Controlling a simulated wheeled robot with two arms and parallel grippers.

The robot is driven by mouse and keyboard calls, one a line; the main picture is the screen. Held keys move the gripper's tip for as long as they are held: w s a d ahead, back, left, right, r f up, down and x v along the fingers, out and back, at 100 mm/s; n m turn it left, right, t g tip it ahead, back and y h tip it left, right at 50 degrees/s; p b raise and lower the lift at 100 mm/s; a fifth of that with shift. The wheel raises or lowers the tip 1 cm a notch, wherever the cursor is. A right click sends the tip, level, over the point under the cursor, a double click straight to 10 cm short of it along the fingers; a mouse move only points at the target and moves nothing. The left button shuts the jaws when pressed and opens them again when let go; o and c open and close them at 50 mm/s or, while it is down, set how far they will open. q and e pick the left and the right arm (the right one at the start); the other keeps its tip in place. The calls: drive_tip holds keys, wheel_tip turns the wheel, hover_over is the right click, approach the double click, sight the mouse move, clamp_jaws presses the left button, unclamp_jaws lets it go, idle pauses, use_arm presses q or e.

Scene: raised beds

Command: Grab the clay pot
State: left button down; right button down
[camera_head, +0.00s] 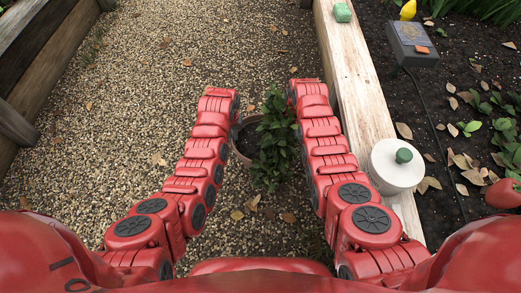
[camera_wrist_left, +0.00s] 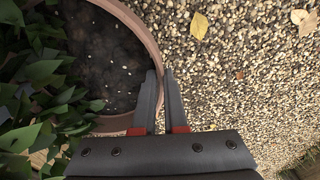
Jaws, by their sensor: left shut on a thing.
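The clay pot (camera_head: 243,142) stands on the gravel between my two arms, with a leafy green plant (camera_head: 273,140) in it covering much of it. In the left wrist view the pot's brown rim (camera_wrist_left: 139,22) curves around dark soil (camera_wrist_left: 105,60). My left gripper (camera_wrist_left: 164,85) is shut on the pot's rim, one finger on the soil side and one outside over the gravel. In the head view its fingers are mostly hidden at the pot's left side. My right arm ends beyond the plant on the right; its fingers cannot be seen.
A grey box (camera_head: 413,42) lies on the soil. A dark timber wall (camera_head: 45,55) is left. Gravel ahead is open.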

use_arm(q)
drive_tip(key=shift+r, duration=0.1)
use_arm(e)
drive_tip(key=shift+r, duration=0.15)
